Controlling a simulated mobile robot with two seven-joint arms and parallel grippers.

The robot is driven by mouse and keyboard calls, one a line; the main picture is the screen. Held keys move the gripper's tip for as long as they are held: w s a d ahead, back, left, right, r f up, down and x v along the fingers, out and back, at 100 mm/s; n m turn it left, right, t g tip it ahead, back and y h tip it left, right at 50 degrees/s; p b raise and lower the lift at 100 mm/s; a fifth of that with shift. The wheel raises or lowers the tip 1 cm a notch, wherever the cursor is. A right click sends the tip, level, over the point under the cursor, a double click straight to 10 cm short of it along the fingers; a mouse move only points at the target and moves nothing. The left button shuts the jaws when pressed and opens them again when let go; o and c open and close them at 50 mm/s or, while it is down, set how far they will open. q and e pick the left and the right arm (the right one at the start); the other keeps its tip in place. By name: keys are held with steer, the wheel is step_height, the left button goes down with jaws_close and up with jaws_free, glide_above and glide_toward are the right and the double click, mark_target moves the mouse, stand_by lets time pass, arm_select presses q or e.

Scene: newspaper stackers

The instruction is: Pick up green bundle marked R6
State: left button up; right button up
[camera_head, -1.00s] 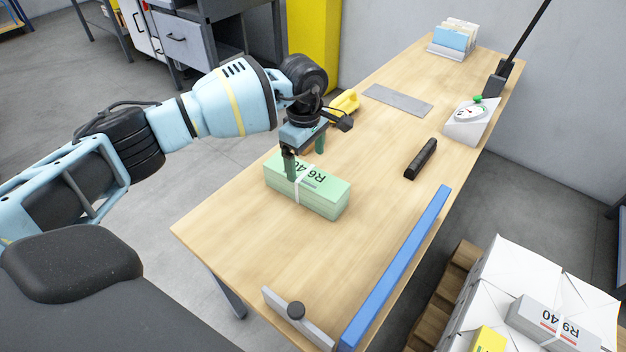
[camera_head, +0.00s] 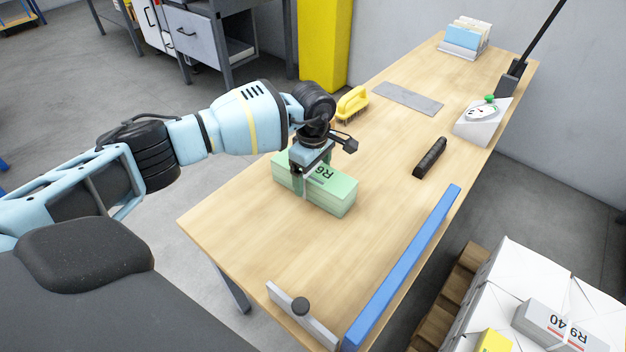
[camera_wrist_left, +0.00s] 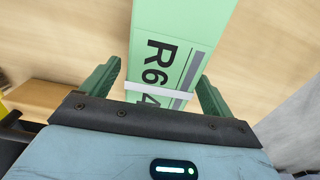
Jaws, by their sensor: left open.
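The green bundle (camera_head: 335,194) marked R6 lies flat on the wooden table, with a white band around its middle. My left gripper (camera_head: 312,185) is over the bundle and pointing down, with its near finger in front of the bundle's near side. In the left wrist view the bundle (camera_wrist_left: 172,50) lies between the two green fingers of my left gripper (camera_wrist_left: 158,88), which is open. Gaps show between the fingers and the bundle's sides there. The lower part of the bundle is hidden by the gripper body. My right gripper is not in view.
The table (camera_head: 250,235) has a blue rail (camera_head: 405,265) along its right edge. A yellow-handled brush (camera_head: 351,104), a dark bar (camera_head: 430,158), a grey plate (camera_head: 408,98) and a scale (camera_head: 482,120) stand farther back. A wrapped stack (camera_head: 500,275) stands right of the table.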

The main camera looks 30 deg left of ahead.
arm_select(q)
steer(key=shift+f, duration=0.65)
steer(key=shift+c, duration=0.2)
steer(key=c, duration=1.7)
steer(key=shift+w+r, duration=0.1)
steer(key=shift+r, duration=0.05)
steer(key=shift+c, duration=0.5)
steer(key=shift+r, duration=0.15)
